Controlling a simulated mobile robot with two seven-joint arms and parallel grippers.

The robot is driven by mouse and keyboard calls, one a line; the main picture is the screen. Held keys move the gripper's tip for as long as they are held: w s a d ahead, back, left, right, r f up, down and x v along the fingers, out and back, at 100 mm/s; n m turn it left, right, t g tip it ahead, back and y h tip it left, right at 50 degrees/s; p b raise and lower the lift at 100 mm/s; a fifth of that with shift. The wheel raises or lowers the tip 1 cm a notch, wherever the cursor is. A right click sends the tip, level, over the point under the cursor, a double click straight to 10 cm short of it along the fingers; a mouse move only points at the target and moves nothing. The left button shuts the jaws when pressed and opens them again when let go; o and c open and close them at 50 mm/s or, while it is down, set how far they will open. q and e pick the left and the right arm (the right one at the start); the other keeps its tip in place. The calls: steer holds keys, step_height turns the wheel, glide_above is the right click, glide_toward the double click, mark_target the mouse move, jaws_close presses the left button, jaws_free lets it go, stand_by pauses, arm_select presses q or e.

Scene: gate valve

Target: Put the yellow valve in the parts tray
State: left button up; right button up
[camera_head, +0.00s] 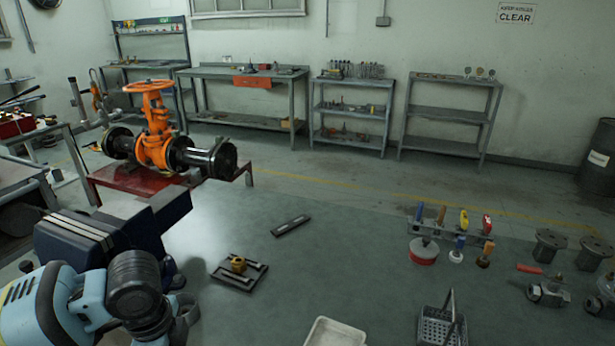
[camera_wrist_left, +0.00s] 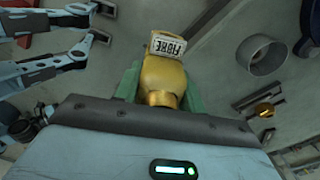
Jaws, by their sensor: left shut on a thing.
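My left gripper (camera_wrist_left: 158,88) is shut on a yellow valve (camera_wrist_left: 163,75) in the left wrist view. Green fingers lie on both sides of its body. A brass-coloured collar shows at its near end, and a white label reading "FIBRE" at its far end. In the head view my left arm is at the bottom left, and its fingers and the valve are not visible. A pale tray (camera_head: 335,333), cut off by the bottom edge, looks empty. A dark flat tray (camera_head: 228,281) holds a small brass-yellow piece (camera_head: 238,264) and metal bars. I cannot tell which is the parts tray.
A dark blue vise-like block (camera_head: 90,245) stands near my left arm. A tool rack (camera_head: 450,236), a dark basket (camera_head: 437,328) and metal fittings (camera_head: 548,245) occupy the right. A dark strip (camera_head: 291,226) lies farther back. The bench middle is mostly clear.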

arm_select(q)
steer(key=n, duration=0.1)
steer(key=r+n, duration=0.1)
steer(key=n, duration=0.1)
steer(key=d+r+n, duration=0.1)
steer(key=shift+s+n, duration=0.3)
steer(key=shift+s, duration=0.05)
steer(key=n, duration=0.1)
steer(key=r+n, duration=0.1)
steer(key=n, duration=0.2)
steer(key=shift+s+d+r+p, duration=0.2)
steer(key=shift+s+d+p, duration=0.05)
steer(key=shift+s+p, duration=0.15)
steer(key=n, duration=0.2)
steer(key=r+n, duration=0.1)
steer(key=n, duration=0.2)
steer(key=s+r+n, duration=0.1)
steer(key=n, duration=0.1)
steer(key=shift+s+d+r+n, duration=0.1)
steer(key=shift+d+r+n, duration=0.1)
steer(key=shift+d+n, duration=0.15)
arm_select(e)
steer(key=shift+w+d+r+t, duration=0.15)
steer(key=shift+w+r, duration=0.25)
steer(key=shift+r, duration=0.1)
steer(key=shift+w+d+r+t, duration=0.1)
steer(key=shift+w+r+t, duration=0.05)
steer(key=shift+w+r, duration=0.25)
steer(key=shift+s, duration=0.1)
steer(key=shift+a, duration=0.15)
